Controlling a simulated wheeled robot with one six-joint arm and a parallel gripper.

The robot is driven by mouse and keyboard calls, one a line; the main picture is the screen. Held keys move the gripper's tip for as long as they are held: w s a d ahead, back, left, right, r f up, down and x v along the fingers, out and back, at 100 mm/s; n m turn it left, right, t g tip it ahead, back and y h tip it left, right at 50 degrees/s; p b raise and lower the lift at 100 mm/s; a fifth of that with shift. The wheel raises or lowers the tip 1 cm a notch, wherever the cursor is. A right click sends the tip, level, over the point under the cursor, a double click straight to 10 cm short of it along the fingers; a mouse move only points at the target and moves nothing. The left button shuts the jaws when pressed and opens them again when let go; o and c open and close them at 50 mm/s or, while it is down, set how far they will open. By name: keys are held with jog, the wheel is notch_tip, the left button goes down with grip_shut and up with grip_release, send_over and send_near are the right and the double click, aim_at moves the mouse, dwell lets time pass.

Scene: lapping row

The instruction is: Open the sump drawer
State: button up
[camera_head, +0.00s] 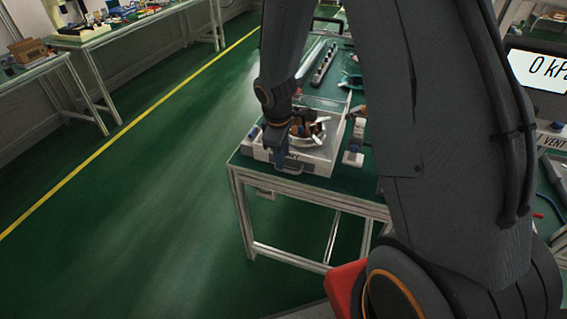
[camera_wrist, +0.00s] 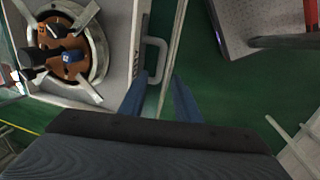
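The lapping machine (camera_head: 325,150) is a pale box with a round metal plate on top, standing at the near end of a green bench. Its pale front (camera_head: 315,166) carries partly hidden dark lettering; I take this as the sump drawer front. In the wrist view the front (camera_wrist: 131,62) has a grey D-shaped handle (camera_wrist: 163,55). My gripper (camera_head: 281,160) is at this front, partly hiding it. In the wrist view my gripper (camera_wrist: 160,82) has two blue fingers spread apart, one either side of the handle's lower end. I cannot tell whether they touch it.
The bench edge (camera_wrist: 176,50) runs close beside the handle. A small fixture (camera_head: 353,150) stands right of the machine. My arm hides much of the bench. Open green floor (camera_head: 150,215) lies to the left, with a yellow line and other benches beyond. A pressure display (camera_head: 540,72) is at the right.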

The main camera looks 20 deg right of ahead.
jog(key=shift+w+d+f, duration=0.15)
jog(key=shift+w+f, duration=0.05)
jog(key=shift+f, duration=1.1)
jog(key=shift+w+d+f, duration=0.1)
jog(key=shift+w+f, duration=0.1)
jog(key=shift+f, duration=1.05)
grip_shut()
